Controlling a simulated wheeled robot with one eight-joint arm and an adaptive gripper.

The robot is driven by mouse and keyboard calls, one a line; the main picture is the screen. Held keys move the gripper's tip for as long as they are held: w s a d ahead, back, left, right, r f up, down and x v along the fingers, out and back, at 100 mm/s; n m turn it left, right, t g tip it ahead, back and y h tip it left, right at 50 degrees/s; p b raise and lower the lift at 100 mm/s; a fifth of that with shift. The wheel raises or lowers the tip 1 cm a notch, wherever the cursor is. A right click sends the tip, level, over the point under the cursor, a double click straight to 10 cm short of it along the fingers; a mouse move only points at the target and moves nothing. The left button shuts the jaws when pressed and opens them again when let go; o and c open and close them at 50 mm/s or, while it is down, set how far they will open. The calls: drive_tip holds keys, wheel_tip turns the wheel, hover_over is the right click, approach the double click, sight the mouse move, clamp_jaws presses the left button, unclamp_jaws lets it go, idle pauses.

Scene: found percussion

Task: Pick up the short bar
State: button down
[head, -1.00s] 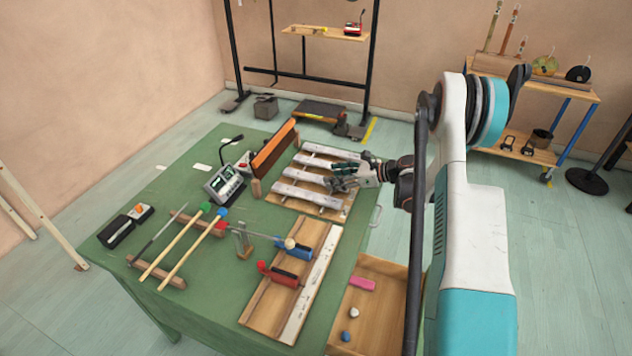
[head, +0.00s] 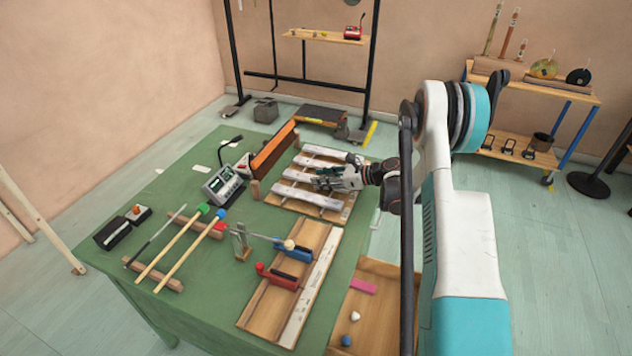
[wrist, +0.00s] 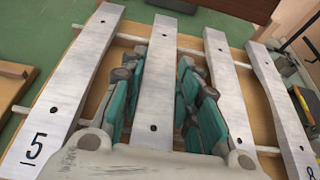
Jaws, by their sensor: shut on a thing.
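Several flat, pale metal bars lie side by side on a wooden frame (head: 345,216) at the table's right side. In the wrist view the leftmost bar (wrist: 70,85) is marked 5 and the rightmost bar (wrist: 283,95) seems marked 8. The bars get shorter towards the right. My gripper (head: 318,182) is over the frame. Its green-padded fingers (wrist: 158,100) are shut on the second bar from the left (wrist: 157,75), one finger on each side. That bar is in line with the others; I cannot tell whether it is raised. The right finger partly covers the third bar (wrist: 225,75).
An orange board (head: 273,148) stands behind the bars. A small grey device (head: 223,184) and two mallets (head: 180,250) lie to the left. A box (head: 378,320) holds a pink block (head: 363,286).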

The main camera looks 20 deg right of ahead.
drive_tip(key=shift+r, duration=0.1)
wheel_tip(320, 180, up, 20)
drive_tip(key=p, duration=0.6)
drive_tip(key=s+a+r+m+t+h, duration=0.2)
drive_tip(key=s+a+r+m+h, duration=0.15)
drive_tip(key=s+a, duration=0.4)
drive_tip(key=s+a+r+m+t+h, duration=0.1)
drive_tip(key=s+a+r+m+h, duration=0.1)
drive_tip(key=s+a+r, duration=0.5)
drive_tip(key=w+d+f+n+g+y, duration=0.1)
drive_tip(key=w+d+f+n+y, duration=0.1)
drive_tip(key=w+d+f, duration=0.3)
drive_tip(key=w+d+f+n+g+y, duration=0.2)
drive_tip(key=w+d+f, duration=0.3)
drive_tip(key=w+d, duration=0.4)
drive_tip(key=shift+w+d+f+n+y, duration=0.3)
drive_tip(key=shift+f+n+y, duration=0.05)
drive_tip(key=shift+n+y, duration=0.4)
wheel_tip(320, 180, down, 20)
drive_tip(key=b, duration=0.6)
drive_tip(key=shift+r, duration=0.25)
